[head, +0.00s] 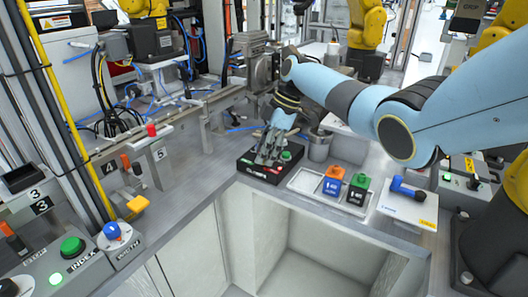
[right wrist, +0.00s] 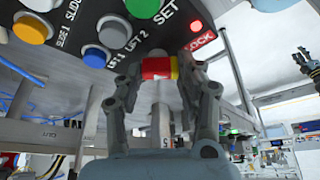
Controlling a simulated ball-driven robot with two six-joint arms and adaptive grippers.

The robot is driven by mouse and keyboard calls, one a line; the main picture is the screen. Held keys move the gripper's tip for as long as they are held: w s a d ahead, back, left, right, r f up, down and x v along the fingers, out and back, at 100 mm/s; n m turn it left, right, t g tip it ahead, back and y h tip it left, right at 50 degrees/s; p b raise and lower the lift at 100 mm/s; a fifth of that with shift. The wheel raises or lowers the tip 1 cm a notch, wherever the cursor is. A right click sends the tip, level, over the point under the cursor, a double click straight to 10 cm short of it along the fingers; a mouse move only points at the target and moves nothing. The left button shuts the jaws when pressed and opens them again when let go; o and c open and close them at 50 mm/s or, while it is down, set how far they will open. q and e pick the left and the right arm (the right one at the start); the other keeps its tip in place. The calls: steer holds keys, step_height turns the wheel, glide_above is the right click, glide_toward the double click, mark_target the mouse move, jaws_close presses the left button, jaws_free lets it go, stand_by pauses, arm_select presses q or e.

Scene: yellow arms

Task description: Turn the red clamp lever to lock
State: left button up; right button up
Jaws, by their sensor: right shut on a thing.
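The black control panel (head: 254,170) sits on the grey bench in the middle of the head view. My right gripper (head: 268,155) is down over it and hides most of its controls. In the right wrist view my right gripper (right wrist: 160,80) has its two fingers closed on the red clamp lever (right wrist: 154,76), which shows as a red piece with a yellow part at its right. The lever lies between the fingertips, just below the SET lettering. A red LOCK label (right wrist: 200,40) is right of the fingers.
In the head view a tray (head: 304,181) with orange-topped and green-topped blocks stands right of the panel. An open bin (head: 318,250) is in front.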

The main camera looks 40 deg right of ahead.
steer(key=o, duration=1.2)
steer(key=shift+c, duration=0.2)
steer(key=shift+r, duration=0.1)
steer(key=v, duration=1.1)
steer(key=shift+d+r, duration=0.2)
steer(key=shift+r, duration=0.2)
